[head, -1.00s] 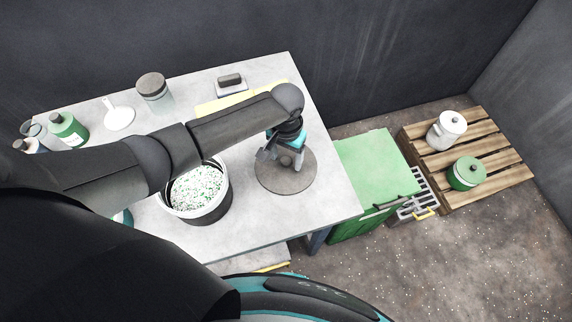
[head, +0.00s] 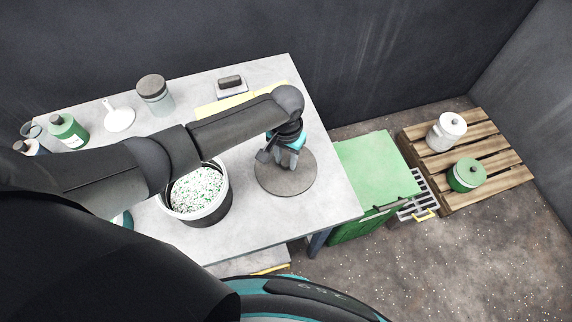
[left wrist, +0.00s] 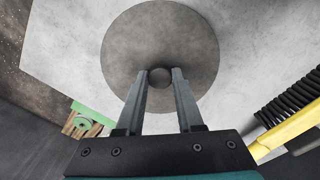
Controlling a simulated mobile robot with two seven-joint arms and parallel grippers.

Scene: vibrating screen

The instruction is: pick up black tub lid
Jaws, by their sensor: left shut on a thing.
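The black tub lid (head: 298,180) is a flat dark grey disc lying on the right part of the table in the head view. In the left wrist view the lid (left wrist: 185,40) fills the upper middle, with a small round knob (left wrist: 160,76) at its centre. My left gripper (head: 287,166) points down at the lid's middle. In the left wrist view its fingertips (left wrist: 160,74) are on either side of the knob, shut on it. The tub (head: 208,209), dark with a white rim, stands open left of the lid and holds white and green granules. My right gripper is not in view.
A green bin (head: 375,170) stands right of the table, and a pallet (head: 495,155) with two pots lies beyond.

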